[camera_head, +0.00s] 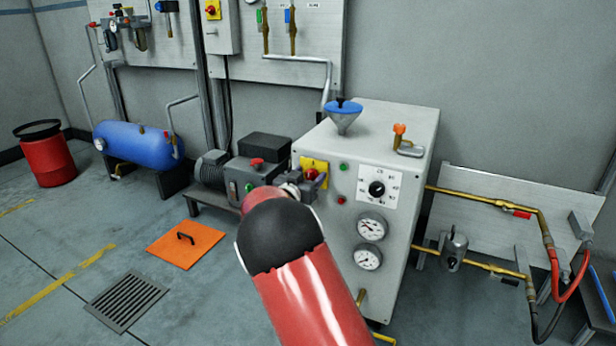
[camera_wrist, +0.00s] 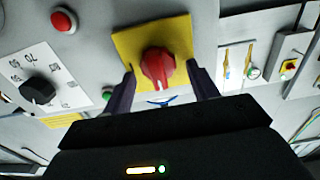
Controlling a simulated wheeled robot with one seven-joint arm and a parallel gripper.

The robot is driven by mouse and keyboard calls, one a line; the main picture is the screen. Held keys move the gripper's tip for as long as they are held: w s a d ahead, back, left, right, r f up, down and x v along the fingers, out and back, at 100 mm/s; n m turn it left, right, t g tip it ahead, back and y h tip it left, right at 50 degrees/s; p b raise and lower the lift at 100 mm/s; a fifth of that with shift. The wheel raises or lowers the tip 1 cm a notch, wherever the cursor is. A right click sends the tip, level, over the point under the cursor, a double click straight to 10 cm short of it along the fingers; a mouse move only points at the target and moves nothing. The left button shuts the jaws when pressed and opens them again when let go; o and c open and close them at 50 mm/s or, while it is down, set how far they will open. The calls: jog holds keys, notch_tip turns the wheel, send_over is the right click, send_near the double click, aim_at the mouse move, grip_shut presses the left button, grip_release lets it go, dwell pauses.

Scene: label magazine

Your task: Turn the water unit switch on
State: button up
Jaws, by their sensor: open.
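The water unit (camera_head: 345,150) is a pale grey box with a blue funnel on top. Its switch (camera_wrist: 157,66) is a red rotary knob on a yellow plate (camera_wrist: 130,42); in the head view the yellow plate (camera_head: 313,166) is partly covered by my arm. My gripper (camera_wrist: 159,84) is open, with one dark finger on each side of the red knob in the wrist view. I cannot tell whether the fingers touch the knob. In the head view my gripper (camera_head: 303,184) is at the plate, its fingers partly hidden by my arm.
A black dial (camera_head: 377,188), two gauges (camera_head: 370,228) and small green and red buttons are near the switch. A pump with a red button (camera_head: 257,163) stands left. Brass pipes (camera_head: 480,196) run right. An orange floor plate (camera_head: 187,244) lies at left.

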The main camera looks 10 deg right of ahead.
jog(key=c, duration=1)
jog(key=shift+f+m+b, duration=0.1)
jog(key=shift+m+b, duration=0.2)
jog(key=shift+b, duration=0.05)
jog(key=m+b, duration=0.3)
jog(key=shift+s+d+f, duration=0.15)
jog(key=shift+d, duration=0.05)
jog(key=m+b, duration=0.2)
jog(key=m, duration=0.1)
jog(key=m+b, duration=0.2)
jog(key=b, duration=0.1)
jog(key=shift+s+d+f+m, duration=0.1)
jog(key=shift+d+f+m, duration=0.1)
jog(key=shift+m, duration=0.2)
jog(key=m+b, duration=0.3)
jog(key=m, duration=0.1)
jog(key=shift+s+m, duration=0.1)
jog(key=shift+m, duration=0.2)
jog(key=shift+f+m+b, duration=0.15)
jog(key=shift+m+b, duration=0.45)
jog(key=shift+m, duration=1.3)
